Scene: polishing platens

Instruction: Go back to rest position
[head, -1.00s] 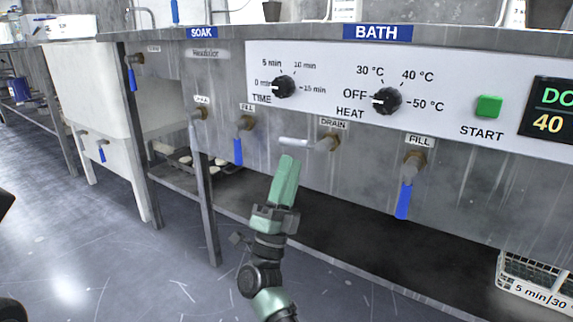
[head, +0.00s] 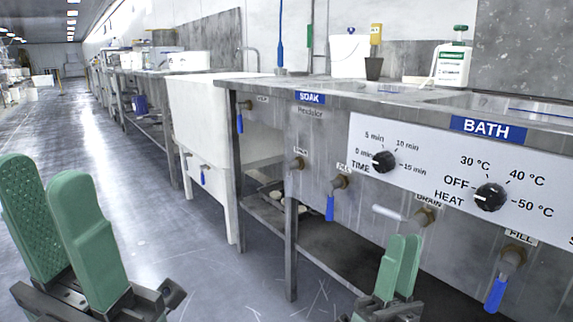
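My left gripper (head: 43,172) is raised at the lower left of the head view. Its two green fingers stand apart with nothing between them. My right gripper (head: 404,242) is at the bottom, right of the middle, in front of the bath. Its green fingers are close together and seem shut, with nothing visible in them. The tip is below the drain valve's pale lever (head: 388,212), which lies sideways. I see a gap between the fingertips and the lever in the picture.
The steel bath front (head: 330,135) carries a time knob (head: 384,161), a heat knob (head: 490,197) and blue-handled fill valves (head: 496,293). A white cabinet (head: 205,130) stands beyond. A white jug (head: 452,65) is on top. The aisle floor (head: 150,170) at left is clear.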

